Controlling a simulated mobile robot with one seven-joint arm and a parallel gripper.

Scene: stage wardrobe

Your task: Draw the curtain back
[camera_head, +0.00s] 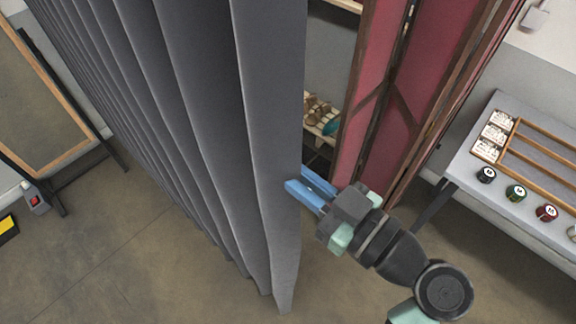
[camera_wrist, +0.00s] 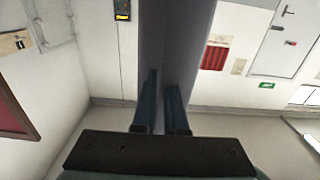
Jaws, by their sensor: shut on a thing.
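A grey pleated curtain (camera_head: 205,110) hangs in long folds across the left and middle of the head view. Its near edge (camera_head: 280,150) hangs toward me, and its hem is close to the floor. My gripper (camera_head: 306,187) is at this edge, about two thirds of the way down the picture, with its blue fingers on the cloth. In the wrist view the two fingers (camera_wrist: 160,108) lie along the grey curtain (camera_wrist: 175,45), shut on its edge. The exact grip on the cloth is partly hidden.
A red folding screen (camera_head: 425,80) and shelves with shoes (camera_head: 320,115) stand behind the curtain. A table (camera_head: 490,205) with spools and a wooden rack is at the right. A framed mirror (camera_head: 40,95) stands at the left. The floor (camera_head: 130,270) before the curtain is clear.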

